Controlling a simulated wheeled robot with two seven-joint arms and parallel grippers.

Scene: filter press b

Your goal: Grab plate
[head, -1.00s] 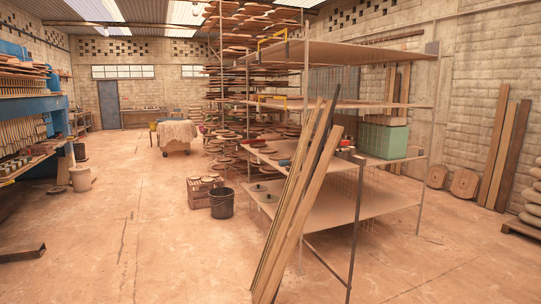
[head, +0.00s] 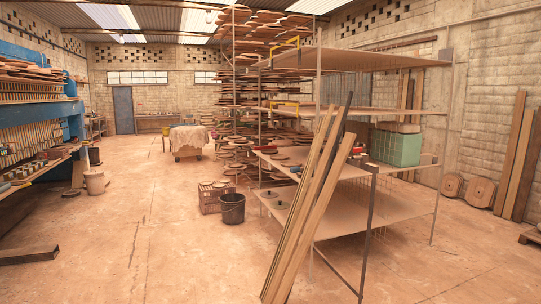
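Many round brown plates (head: 262,118) are stacked in tall tiers on the rack behind the shelving unit. More flat plates (head: 38,69) lie on top of the blue press frame at the left. A few plates (head: 287,162) also sit on the shelving unit's middle shelf. Which plate the task means, I cannot tell. Neither of my grippers shows in the head view.
A shelving unit (head: 385,62) stands right of centre, with long planks (head: 308,205) leaning on its front. A black bucket (head: 232,209) and a crate (head: 213,198) stand beside it. A green box (head: 396,148) is on a shelf. The floor (head: 130,240) at left centre is clear.

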